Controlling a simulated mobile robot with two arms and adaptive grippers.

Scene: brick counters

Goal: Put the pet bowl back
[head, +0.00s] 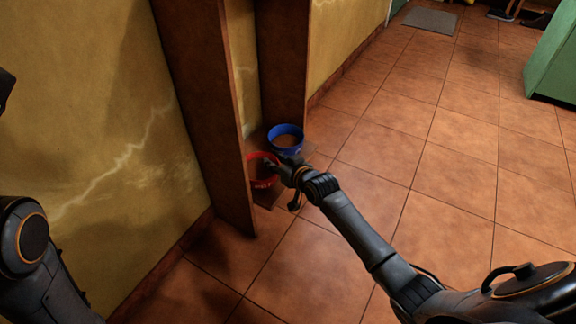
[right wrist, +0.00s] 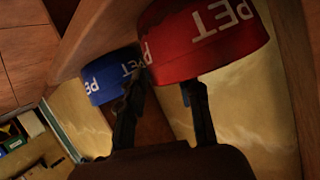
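The red pet bowl (head: 261,179) stands at the front of a narrow brown wooden nook, and the blue pet bowl (head: 286,130) is just behind it. My right gripper (head: 278,166) is at the right side of the red bowl's rim. In the right wrist view the fingers (right wrist: 165,88) are spread apart at the edge of the red bowl (right wrist: 205,45). One finger shows at its left side, and the other's tip is hidden by the bowl. The blue bowl (right wrist: 112,75) is beyond the left finger. My left gripper is out of view.
Tall brown side panels (head: 205,100) flank the bowls closely. A yellow wall (head: 90,120) is on the left. The tiled floor (head: 440,180) to the right is clear. A green cabinet (head: 556,60) and a grey mat (head: 430,20) are farther off.

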